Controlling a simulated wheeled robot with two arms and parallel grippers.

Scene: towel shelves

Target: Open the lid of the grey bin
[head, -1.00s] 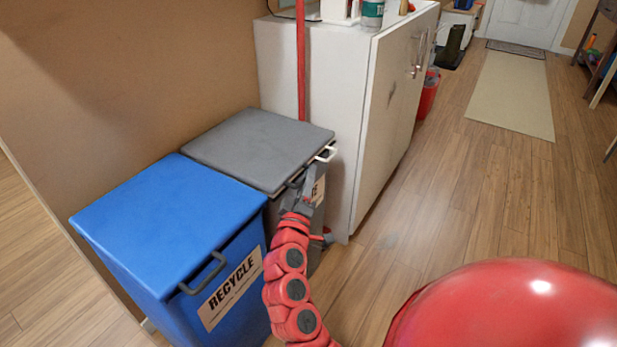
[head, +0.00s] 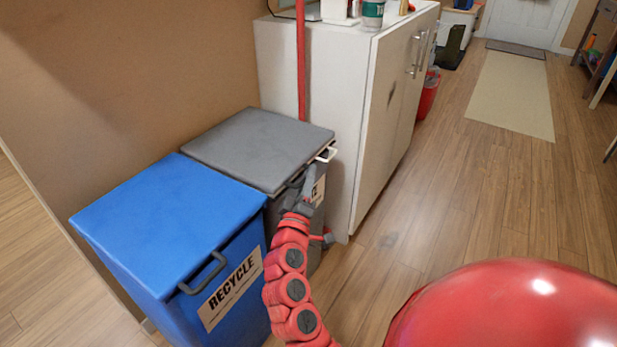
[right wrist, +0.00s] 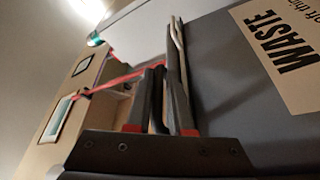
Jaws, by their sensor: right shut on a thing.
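The grey bin (head: 311,232) stands between the blue bin and the white cabinet. Its flat grey lid (head: 258,147) lies closed on top. The lid's handle (head: 326,154) is at the front edge and looks pale at its far end. My right gripper (head: 306,180) is at that handle, shut on it, and partly hides it. In the right wrist view, the fingers (right wrist: 166,95) are close together beside the bin's grey front with its WASTE label (right wrist: 283,50). The exact contact is hard to see. My left gripper is not in view.
A blue recycle bin (head: 165,218) with a dark handle stands at the left. A white cabinet (head: 330,90) stands close on the far side of the grey bin. Open wooden floor (head: 470,215) lies to the right.

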